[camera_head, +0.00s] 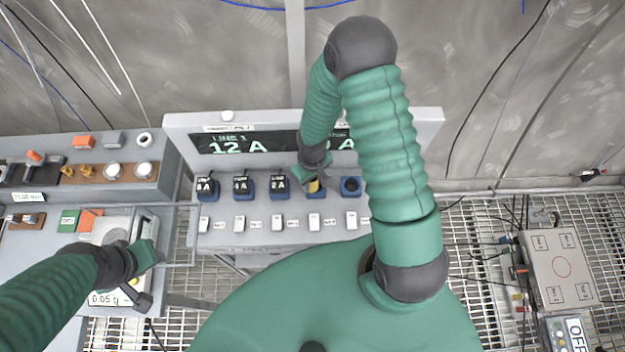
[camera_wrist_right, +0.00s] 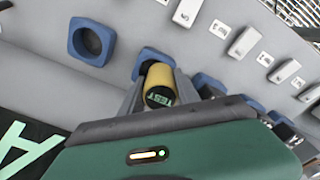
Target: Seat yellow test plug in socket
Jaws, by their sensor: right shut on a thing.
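The yellow test plug (camera_wrist_right: 160,84), marked TEST on its end, is between the fingers of my right gripper (camera_wrist_right: 165,98), which is shut on it. In the head view, my right gripper (camera_head: 314,178) is at the fourth blue socket (camera_head: 317,194), and a bit of yellow shows there. In the wrist view, the plug's far end overlaps that blue socket (camera_wrist_right: 147,55); how deep it sits is hidden. The fifth socket (camera_head: 350,187) is empty, also in the wrist view (camera_wrist_right: 91,42). My left gripper (camera_head: 143,272) is over the scale at left; its jaw opening is unclear.
Black plugs marked 8 A (camera_head: 206,186), 4 A (camera_head: 242,186) and 2 A (camera_head: 278,185) fill the sockets at left. White switches (camera_head: 277,221) line the panel below. A display (camera_head: 240,143) reads LINE 1, 12 A. A grey box (camera_head: 560,268) stands at right.

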